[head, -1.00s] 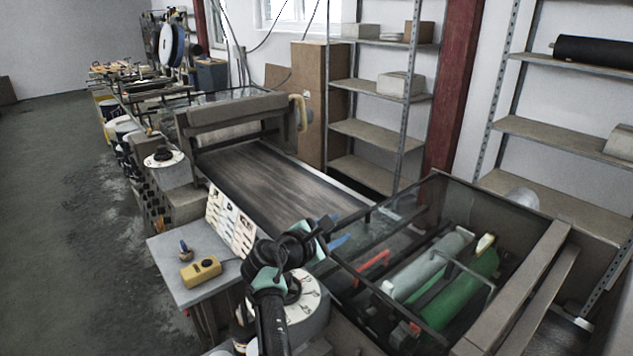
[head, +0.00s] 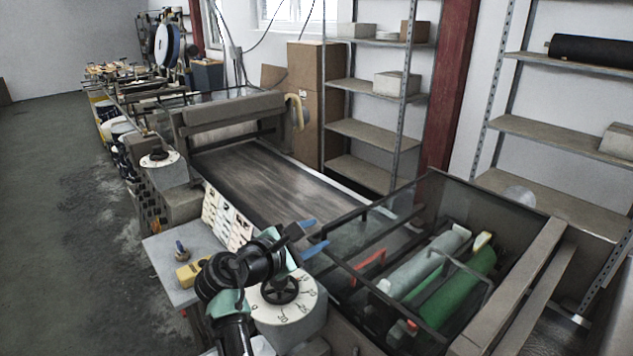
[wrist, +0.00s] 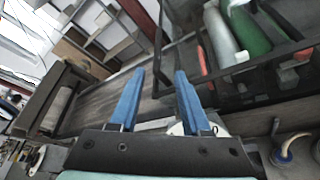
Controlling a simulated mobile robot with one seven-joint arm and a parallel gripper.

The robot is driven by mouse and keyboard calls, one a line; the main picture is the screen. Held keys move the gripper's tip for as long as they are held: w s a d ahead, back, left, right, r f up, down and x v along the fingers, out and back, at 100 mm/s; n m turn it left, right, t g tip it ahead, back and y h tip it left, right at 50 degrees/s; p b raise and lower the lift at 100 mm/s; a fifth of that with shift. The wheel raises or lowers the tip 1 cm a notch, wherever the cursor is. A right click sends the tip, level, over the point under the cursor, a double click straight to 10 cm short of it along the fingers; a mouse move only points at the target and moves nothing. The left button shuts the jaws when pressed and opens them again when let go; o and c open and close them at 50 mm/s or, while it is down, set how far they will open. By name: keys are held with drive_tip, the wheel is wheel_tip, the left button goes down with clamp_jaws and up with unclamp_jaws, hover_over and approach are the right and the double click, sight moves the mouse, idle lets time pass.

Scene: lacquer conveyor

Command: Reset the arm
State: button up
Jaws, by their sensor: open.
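My gripper (head: 312,236) is in the lower middle of the head view, with its two blue fingers apart and nothing between them. It is raised above the front edge of the machine, near the end of the conveyor belt (head: 270,185). In the wrist view my gripper (wrist: 160,82) shows both blue fingers parallel and open. Beyond them lie the dark conveyor belt (wrist: 105,103) and the glass-sided machine box.
A white dial (head: 262,312) stands close below my arm. A grey side table (head: 165,265) holds a yellow box (head: 190,272). At right, the open machine box holds a green roller (head: 465,285). Metal shelves (head: 375,130) stand behind. Floor at left is clear.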

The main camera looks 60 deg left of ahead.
idle(0.3)
drive_tip(key=w+d+r+m+t, duration=0.3)
drive_tip(key=w+d+r+m, duration=0.45)
drive_tip(key=d+r, duration=0.4)
drive_tip(key=w+d+r+m+t, duration=0.2)
drive_tip(key=w+d+r+m, duration=0.4)
drive_tip(key=d+r+m, duration=0.55)
drive_tip(key=s+d+r+m+t+h, duration=0.2)
drive_tip(key=d+r+m+t, duration=0.35)
drive_tip(key=d+r, duration=0.75)
drive_tip(key=s+d+r+m+t+h, duration=0.2)
drive_tip(key=s+d+r+m, duration=0.1)
drive_tip(key=d, duration=0.4)
drive_tip(key=s+d+r+m+t+h, duration=0.2)
drive_tip(key=s+d+r+m, duration=0.2)
drive_tip(key=s+d+m, duration=0.2)
drive_tip(key=shift+s+d+h, duration=0.15)
drive_tip(key=shift+d+h, duration=0.25)
drive_tip(key=shift+d, duration=0.8)
